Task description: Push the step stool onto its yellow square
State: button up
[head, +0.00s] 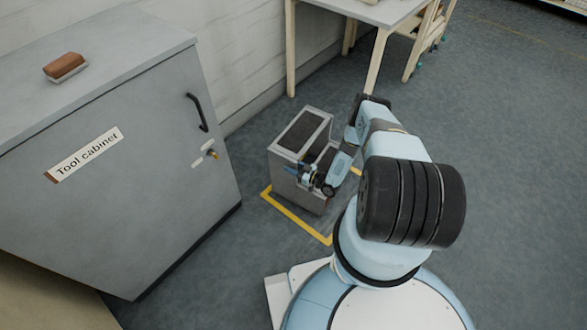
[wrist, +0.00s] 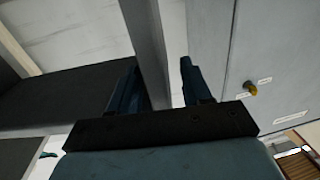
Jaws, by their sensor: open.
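The grey step stool (head: 284,170) with dark treads stands upright on the floor beside the tool cabinet. A yellow square (head: 298,222) is outlined on the floor around its near side. The stool covers part of the outline, and my arm hides more, so I cannot tell whether the stool is wholly inside. My gripper (head: 305,178) is low at the stool's near side. In the wrist view my gripper (wrist: 158,68) is open, with a grey panel edge of the stool (wrist: 146,40) between its fingers. Contact is unclear. A dark tread (wrist: 55,98) shows at left.
The grey tool cabinet (head: 120,165) stands at left, with a brown-topped block (head: 65,67) on it. A white table (head: 375,10) with wooden legs and a chair (head: 428,40) are behind the stool. A pale wall runs behind. Floor at right (head: 510,160) is clear.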

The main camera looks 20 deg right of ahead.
grip_shut()
dwell(0.3)
dwell(1.1)
